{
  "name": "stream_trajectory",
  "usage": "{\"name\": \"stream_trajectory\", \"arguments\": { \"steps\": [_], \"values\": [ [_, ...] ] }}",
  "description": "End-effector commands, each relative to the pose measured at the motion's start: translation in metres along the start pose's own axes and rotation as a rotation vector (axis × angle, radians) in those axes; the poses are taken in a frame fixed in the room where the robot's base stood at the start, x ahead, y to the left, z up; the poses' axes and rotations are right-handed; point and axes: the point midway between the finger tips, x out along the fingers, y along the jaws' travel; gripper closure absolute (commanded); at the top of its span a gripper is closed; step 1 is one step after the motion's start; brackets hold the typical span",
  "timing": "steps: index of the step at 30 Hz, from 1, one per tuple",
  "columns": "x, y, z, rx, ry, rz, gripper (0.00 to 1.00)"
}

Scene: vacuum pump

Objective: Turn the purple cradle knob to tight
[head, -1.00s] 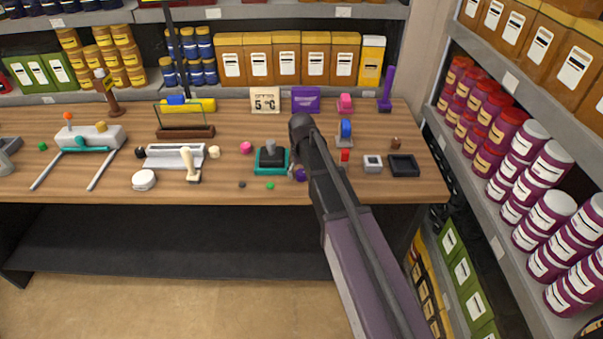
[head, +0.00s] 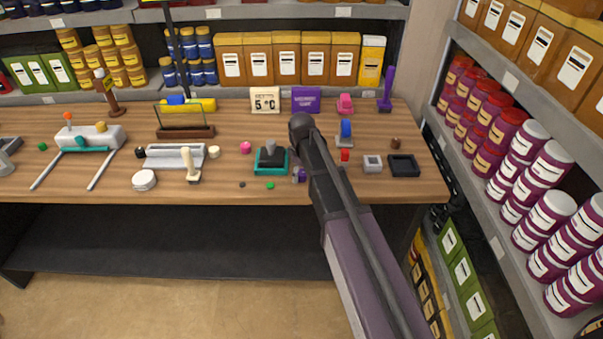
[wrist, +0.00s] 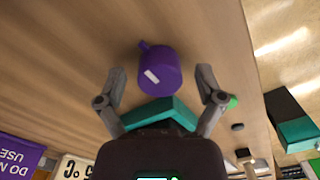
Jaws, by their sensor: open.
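The purple knob (wrist: 158,74) shows in the wrist view, with a white mark on its face and a small lobe at its upper left. My gripper (wrist: 160,78) is open, with one finger on each side of the knob and gaps visible at both sides. A teal piece (wrist: 158,112) lies between the knob and my palm; I cannot tell what it belongs to. In the head view a small purple part (head: 301,175) shows beside my arm, just right of the teal-based device (head: 271,168). My arm hides most of that spot and my fingers. The knob's tight marking is not readable.
The wooden bench (head: 225,185) carries many small items close by: a pink knob (head: 246,148), a green button (head: 270,186), a grey box (head: 372,163) and a black tray (head: 403,165). A purple sign (head: 306,99) stands behind. Shelves (head: 480,60) close off the right.

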Motion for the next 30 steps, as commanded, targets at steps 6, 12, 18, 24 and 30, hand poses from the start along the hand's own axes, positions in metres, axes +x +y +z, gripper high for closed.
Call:
{"name": "stream_trajectory", "arguments": {
  "steps": [6,12,18,24,30],
  "values": [
    [0.000,0.000,0.000,-0.145,0.000,0.000,0.13],
    [0.000,0.000,0.000,-0.279,0.000,0.000,0.13],
    [0.000,0.000,0.000,-0.409,0.000,0.000,0.13],
    [-0.022,0.000,0.000,-0.407,0.000,0.000,0.13],
    [-0.039,0.000,0.000,-0.405,0.000,0.000,0.13]
  ]
}}
